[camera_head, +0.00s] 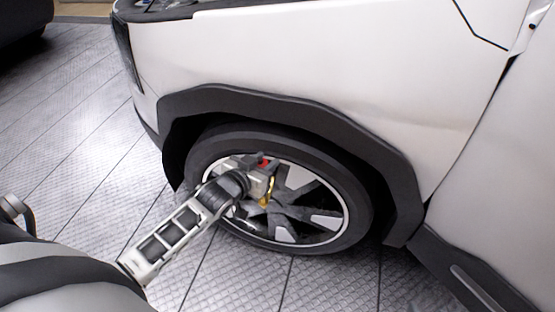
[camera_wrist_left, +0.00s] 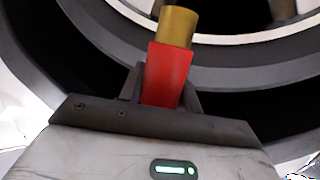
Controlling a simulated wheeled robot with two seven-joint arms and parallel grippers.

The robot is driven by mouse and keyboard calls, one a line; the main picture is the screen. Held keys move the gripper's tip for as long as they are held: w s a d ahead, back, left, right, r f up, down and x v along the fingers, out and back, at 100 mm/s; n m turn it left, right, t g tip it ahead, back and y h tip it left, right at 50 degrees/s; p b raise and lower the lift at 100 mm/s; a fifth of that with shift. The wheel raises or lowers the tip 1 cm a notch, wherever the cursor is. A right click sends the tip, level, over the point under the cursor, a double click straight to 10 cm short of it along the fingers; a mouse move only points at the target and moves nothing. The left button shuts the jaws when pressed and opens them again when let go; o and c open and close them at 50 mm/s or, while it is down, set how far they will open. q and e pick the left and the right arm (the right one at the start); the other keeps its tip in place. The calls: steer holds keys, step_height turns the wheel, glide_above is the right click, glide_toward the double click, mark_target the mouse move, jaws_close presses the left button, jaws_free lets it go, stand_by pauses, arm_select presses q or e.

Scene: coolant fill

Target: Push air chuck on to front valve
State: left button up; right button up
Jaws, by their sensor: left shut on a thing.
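My left gripper (camera_head: 266,164) is at the upper left part of the front wheel (camera_head: 355,200), in front of its rim. It is shut on the air chuck, which has a red body (camera_wrist_left: 167,76) and a brass end (camera_wrist_left: 177,26). In the head view a bit of red (camera_head: 263,159) shows between the fingers, and a brass piece (camera_head: 268,190) hangs just below them. In the left wrist view the brass end points toward the wheel rim (camera_wrist_left: 225,38). The valve cannot be made out, so I cannot tell whether the chuck touches it. My right gripper is not in view.
The white car body (camera_head: 330,60) with its dark wheel arch (camera_head: 290,102) stands close above and behind my left gripper. The patterned floor (camera_head: 75,130) is clear to the left. A dark object (camera_head: 22,18) stands at the far upper left.

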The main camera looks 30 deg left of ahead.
arm_select(q)
steer(key=shift+w+a+f, duration=0.15)
steer(key=shift+w+f, duration=0.05)
steer(key=shift+w, duration=0.3)
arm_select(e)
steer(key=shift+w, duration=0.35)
arm_select(q)
steer(key=shift+s, duration=0.15)
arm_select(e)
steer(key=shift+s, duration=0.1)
